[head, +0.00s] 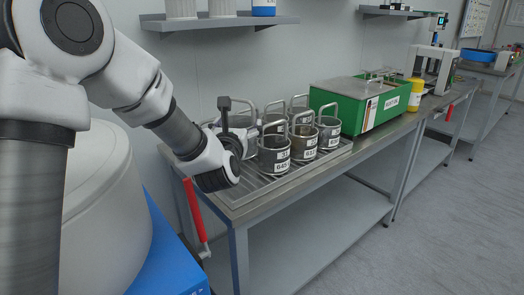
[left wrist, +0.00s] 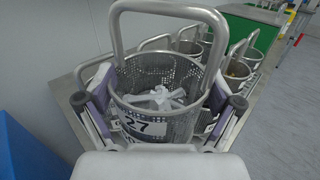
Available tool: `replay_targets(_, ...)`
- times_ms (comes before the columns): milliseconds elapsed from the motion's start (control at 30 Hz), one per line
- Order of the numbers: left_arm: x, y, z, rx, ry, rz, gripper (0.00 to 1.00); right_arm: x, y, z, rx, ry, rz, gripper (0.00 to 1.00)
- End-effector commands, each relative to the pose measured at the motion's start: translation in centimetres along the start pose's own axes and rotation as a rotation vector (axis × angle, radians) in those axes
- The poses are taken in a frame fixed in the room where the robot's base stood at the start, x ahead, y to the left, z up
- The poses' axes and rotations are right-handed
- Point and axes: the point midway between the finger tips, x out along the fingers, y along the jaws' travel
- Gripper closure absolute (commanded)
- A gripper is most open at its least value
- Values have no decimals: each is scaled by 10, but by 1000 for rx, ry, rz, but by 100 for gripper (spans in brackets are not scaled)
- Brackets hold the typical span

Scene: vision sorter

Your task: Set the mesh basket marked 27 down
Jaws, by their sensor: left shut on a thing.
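The mesh basket marked 27 (left wrist: 188,124) is a round perforated metal basket with a tall loop handle and a white label, and it holds pale metal pieces. My left gripper (head: 254,130) is shut on it. In the left wrist view its purple-padded fingers stand on both sides of the basket. The basket looks upright there. In the head view my wrist and gripper hide most of it, at the left end of the drain rack (head: 250,191). I cannot tell whether its bottom touches the rack. My right gripper is not in view.
Several similar baskets stand close by on the rack, the nearest marked 645 (head: 273,160). A green machine (head: 345,113) stands behind them to the right. A red-handled lever (head: 193,209) hangs at the bench's left end. A wall shelf (head: 215,22) is above. The rack's front strip is bare.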

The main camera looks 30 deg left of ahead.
Motion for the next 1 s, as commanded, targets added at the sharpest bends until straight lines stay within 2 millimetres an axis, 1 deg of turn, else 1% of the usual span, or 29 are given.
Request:
replay_targets(33, 0, 0, -14, 2, 6, 1, 75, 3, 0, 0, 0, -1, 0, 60)
replay_targets(133, 0, 0, -36, 2, 5, -1, 75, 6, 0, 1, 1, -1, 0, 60)
replay_targets(200, 0, 0, -47, 2, 3, 0, 75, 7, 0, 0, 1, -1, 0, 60)
replay_targets(333, 0, 0, -61, 1, 2, -1, 75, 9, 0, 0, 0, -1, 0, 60)
replay_targets(500, 0, -1, -88, 1, 2, -1, 75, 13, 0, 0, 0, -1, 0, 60)
replay_targets(733, 0, -1, -89, -1, 0, -2, 75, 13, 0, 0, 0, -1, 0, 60)
replay_targets(867, 0, -1, -93, 0, 0, -2, 75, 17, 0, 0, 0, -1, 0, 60)
replay_targets(900, 0, -1, -94, 0, 3, -2, 5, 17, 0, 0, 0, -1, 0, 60)
replay_targets(933, 0, -1, -93, 0, 3, -2, 0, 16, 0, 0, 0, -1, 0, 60)
replay_targets(1000, 0, -1, -93, 0, 3, -2, 0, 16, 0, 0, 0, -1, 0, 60)
